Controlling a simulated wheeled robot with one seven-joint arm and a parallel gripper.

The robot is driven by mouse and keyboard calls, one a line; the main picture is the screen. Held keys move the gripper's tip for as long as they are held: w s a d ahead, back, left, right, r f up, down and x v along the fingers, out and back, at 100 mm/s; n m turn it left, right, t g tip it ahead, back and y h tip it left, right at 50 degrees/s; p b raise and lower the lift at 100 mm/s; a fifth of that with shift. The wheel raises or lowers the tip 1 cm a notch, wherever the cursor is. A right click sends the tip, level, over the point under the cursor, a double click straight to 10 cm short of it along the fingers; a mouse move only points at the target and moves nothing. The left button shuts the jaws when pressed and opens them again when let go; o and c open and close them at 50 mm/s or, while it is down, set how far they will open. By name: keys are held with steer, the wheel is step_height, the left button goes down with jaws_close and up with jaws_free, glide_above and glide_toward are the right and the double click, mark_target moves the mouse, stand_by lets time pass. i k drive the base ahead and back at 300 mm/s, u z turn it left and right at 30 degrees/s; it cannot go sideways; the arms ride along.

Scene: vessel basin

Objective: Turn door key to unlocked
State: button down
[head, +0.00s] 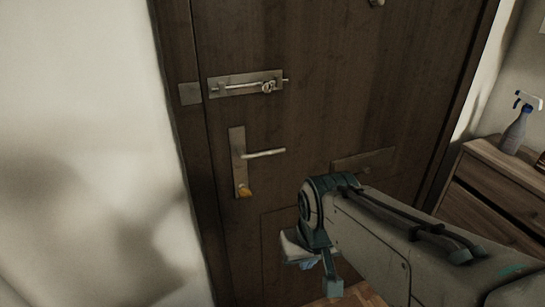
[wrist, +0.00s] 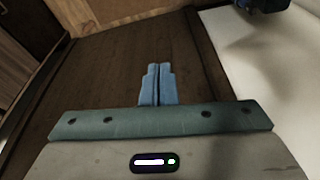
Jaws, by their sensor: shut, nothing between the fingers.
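The door key (head: 244,191) is a small orange-brown piece at the foot of the metal lock plate (head: 237,150) on the dark wooden door (head: 330,60). I cannot tell its exact angle. A lever handle (head: 264,153) sticks out to the right above it. My gripper (head: 306,264) is to the right of and below the key, apart from it. In the wrist view its two blue fingers (wrist: 157,84) are together, with nothing between them, in front of dark wood. The key does not show in the wrist view.
A slide bolt (head: 247,84) is mounted on the door above the handle. A metal plate (head: 363,160) sits right of the handle. A wooden cabinet (head: 500,185) with a spray bottle (head: 517,128) stands at the right. A pale wall (head: 80,150) borders the door's left side.

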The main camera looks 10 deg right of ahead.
mark_target(244, 192)
steer(key=k, duration=0.5)
steer(key=z, duration=1.25)
steer(key=i, duration=0.95)
steer(key=u, duration=1.1)
